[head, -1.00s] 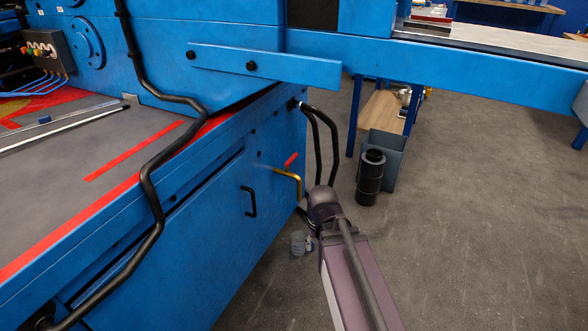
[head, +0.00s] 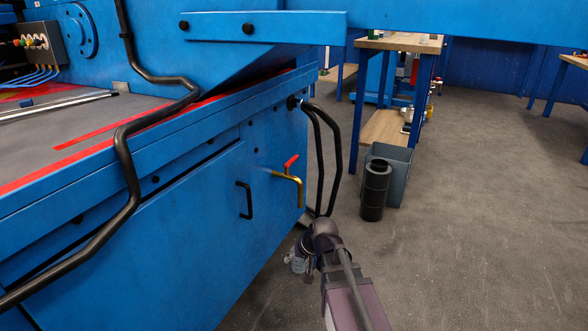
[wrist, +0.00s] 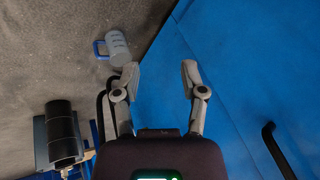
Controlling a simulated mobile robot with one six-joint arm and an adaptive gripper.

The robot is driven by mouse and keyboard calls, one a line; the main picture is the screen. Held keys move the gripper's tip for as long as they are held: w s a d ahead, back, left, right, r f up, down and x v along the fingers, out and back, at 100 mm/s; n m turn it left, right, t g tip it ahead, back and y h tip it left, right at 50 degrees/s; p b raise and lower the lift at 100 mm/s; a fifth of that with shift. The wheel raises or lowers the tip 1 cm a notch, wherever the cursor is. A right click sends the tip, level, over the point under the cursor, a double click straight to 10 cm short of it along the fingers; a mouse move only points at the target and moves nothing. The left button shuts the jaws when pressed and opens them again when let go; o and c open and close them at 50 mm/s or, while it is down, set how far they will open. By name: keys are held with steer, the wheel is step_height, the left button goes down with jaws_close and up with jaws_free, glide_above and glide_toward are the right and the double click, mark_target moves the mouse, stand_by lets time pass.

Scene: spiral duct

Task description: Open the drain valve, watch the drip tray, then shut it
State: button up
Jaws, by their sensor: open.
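The drain valve is a brass pipe (head: 290,180) with a red lever (head: 291,161) on the blue machine's side panel, in the head view. The lever slants up to the right. My gripper (head: 306,260) is below the valve, beside the panel and apart from the valve. In the wrist view my gripper (wrist: 158,78) is open with nothing between its fingers. The valve does not show there. I cannot make out a drip tray in either view. A pale grey jug (wrist: 118,48) with a blue handle is over the grey floor in the wrist view.
Black hoses (head: 328,155) hang at the panel's corner, close to my arm. A black door handle (head: 246,200) sticks out left of the valve. A dark ribbed cylinder (head: 375,190) and a grey bin (head: 398,172) stand on the floor. Floor at right is clear.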

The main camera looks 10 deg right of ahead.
steer(key=w+a+r+m+t+y, duration=0.2)
steer(key=w+r+t, duration=0.1)
steer(key=w, duration=0.4)
steer(key=m+t+h, duration=0.3)
steer(key=m+t, duration=0.8)
steer(key=m, duration=0.2)
glide_toward(295, 160)
steer(key=s, duration=0.2)
steer(key=shift+s+d+r, duration=0.15)
steer(key=shift+d, duration=0.15)
steer(key=w, duration=0.4)
steer(key=w+a, duration=0.1)
steer(key=w, duration=0.4)
steer(key=w+a, duration=0.1)
steer(key=w, duration=0.3)
steer(key=shift+w+a, duration=0.1)
steer(key=shift+w, duration=0.25)
jaws_close()
